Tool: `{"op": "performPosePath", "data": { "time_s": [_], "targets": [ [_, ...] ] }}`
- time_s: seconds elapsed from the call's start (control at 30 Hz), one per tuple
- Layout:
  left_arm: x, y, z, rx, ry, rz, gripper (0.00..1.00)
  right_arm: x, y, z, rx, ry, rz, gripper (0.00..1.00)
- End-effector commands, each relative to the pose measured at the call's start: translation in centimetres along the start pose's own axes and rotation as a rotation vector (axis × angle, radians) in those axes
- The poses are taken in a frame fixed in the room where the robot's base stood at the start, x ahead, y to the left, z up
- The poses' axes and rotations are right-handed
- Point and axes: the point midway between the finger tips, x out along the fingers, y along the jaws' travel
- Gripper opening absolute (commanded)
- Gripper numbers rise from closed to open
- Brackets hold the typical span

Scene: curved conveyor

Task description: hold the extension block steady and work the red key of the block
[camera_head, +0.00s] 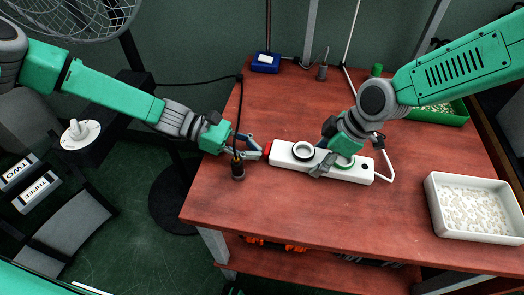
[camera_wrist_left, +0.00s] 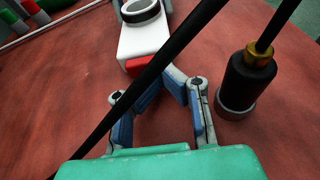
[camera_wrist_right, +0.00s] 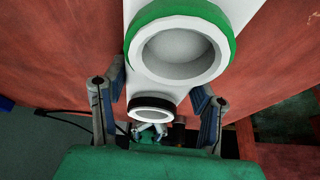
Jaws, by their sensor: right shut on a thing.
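The white extension block (camera_head: 356,173) lies on the red-brown table (camera_head: 300,220), with a black-ringed socket and a green-ringed socket. Its red key (camera_head: 268,148) is at its left end and also shows in the left wrist view (camera_wrist_left: 148,64). My left gripper (camera_head: 260,151) is at that end. In the left wrist view its fingertips (camera_wrist_left: 166,72) come together close to the red key; whether they touch it is unclear. My right gripper (camera_head: 323,150) is shut on the block, one finger on each long side, near the black-ringed socket (camera_wrist_right: 151,106).
A black cylindrical plug (camera_head: 238,170) with a cable stands beside my left gripper; the cable crosses the left wrist view. A white tray (camera_head: 430,205) of pale pieces is at right, a green tray (camera_head: 458,114) behind my right arm. The front of the table is clear.

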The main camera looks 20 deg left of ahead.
Motion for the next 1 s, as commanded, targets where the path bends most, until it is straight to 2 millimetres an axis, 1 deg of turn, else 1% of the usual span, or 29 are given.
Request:
{"op": "performPosePath", "data": {
  "time_s": [0.03,0.07,0.2,0.3,0.4,0.5,0.6,0.7,1.0],
  "targets": [
    [-1.2,0.2,-0.5,-0.001,0.003,0.006,0.00,0.0,-0.1,0.0,0.000,0.000,-0.001,0.06],
    [-1.9,0.2,-0.8,-0.002,0.004,0.008,0.00,0.0,-0.1,0.0,0.000,0.000,-0.001,0.06],
    [-5.4,0.3,-0.7,0.001,0.005,0.009,0.00,0.0,0.0,0.1,0.001,-0.002,-0.001,0.06],
    [-7.6,0.2,-0.7,0.000,0.005,0.009,0.00,-0.1,0.0,0.2,0.001,-0.003,-0.001,0.06],
    [-9.4,0.2,-0.7,0.000,0.006,0.009,0.00,-0.1,0.0,0.3,0.002,-0.003,0.000,0.06],
    [-10.6,0.2,-0.7,-0.001,0.006,0.008,0.00,-0.1,0.0,0.4,0.002,-0.002,0.000,0.06],
    [-11.4,0.1,-0.7,-0.002,0.007,0.007,0.00,-0.1,0.1,0.4,0.002,-0.002,0.000,0.06],
    [-11.7,0.1,-0.7,-0.002,0.007,0.006,0.00,-0.1,0.1,0.4,0.002,-0.002,0.000,0.06],
    [-11.8,0.1,-0.8,-0.003,0.006,0.006,0.00,-0.1,0.1,0.4,0.002,-0.003,0.000,0.06]
  ]
}}
